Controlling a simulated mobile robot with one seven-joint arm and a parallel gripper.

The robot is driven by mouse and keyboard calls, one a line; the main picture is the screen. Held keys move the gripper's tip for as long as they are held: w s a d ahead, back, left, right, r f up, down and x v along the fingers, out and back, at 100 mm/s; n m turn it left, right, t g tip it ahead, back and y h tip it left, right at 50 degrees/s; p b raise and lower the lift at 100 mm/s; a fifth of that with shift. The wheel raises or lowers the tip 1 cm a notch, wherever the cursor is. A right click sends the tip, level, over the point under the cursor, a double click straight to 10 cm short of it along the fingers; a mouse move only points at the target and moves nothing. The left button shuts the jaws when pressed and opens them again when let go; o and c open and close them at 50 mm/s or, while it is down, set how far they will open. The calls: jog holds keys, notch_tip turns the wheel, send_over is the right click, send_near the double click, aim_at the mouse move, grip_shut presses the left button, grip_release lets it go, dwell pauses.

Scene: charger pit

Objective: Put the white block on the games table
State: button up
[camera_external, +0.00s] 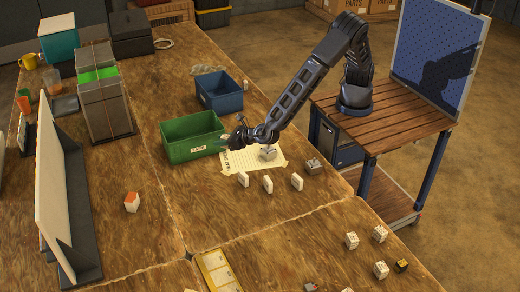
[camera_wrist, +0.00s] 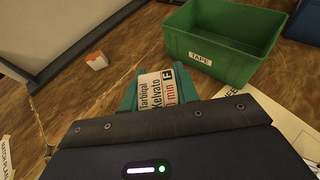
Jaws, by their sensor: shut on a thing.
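My gripper (camera_wrist: 158,90) is shut on a white block (camera_wrist: 156,92) with printed black and red lettering, seen between the teal fingers in the wrist view. In the external view my gripper (camera_external: 226,142) is above the wooden table, at the right end of the green bin; the held block is too small there to make out clearly. Several white dice-like cubes (camera_external: 381,270) stand on the table's lower right part (camera_external: 315,245). Which surface is the games table I cannot tell for certain. Three upright white tiles (camera_external: 267,184) stand in a row near the paper sheet.
The green bin (camera_external: 192,137) labelled TAPE and a blue bin (camera_external: 219,92) stand close to my gripper. A paper sheet (camera_external: 236,160) and grey pieces lie nearby. An orange-and-white block (camera_external: 132,202) stands left, with bare wood around it. A yellow tray (camera_external: 218,271) lies at front.

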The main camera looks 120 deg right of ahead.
jog(key=s+a+n+t+y, duration=0.1)
jog(key=a+n+t+y, duration=0.1)
jog(key=a, duration=1.4)
jog(key=n+t+y, duration=0.2)
jog(key=n+y, duration=0.5)
jog(key=y, duration=0.1)
send_over(356, 264)
notch_tip(356, 264, down, 20)
jog(key=shift+d+r, duration=0.1)
jog(key=shift+r, duration=0.1)
jog(key=shift+f, duration=0.15)
jog(key=o, duration=1)
jog(key=shift+c, duration=0.2)
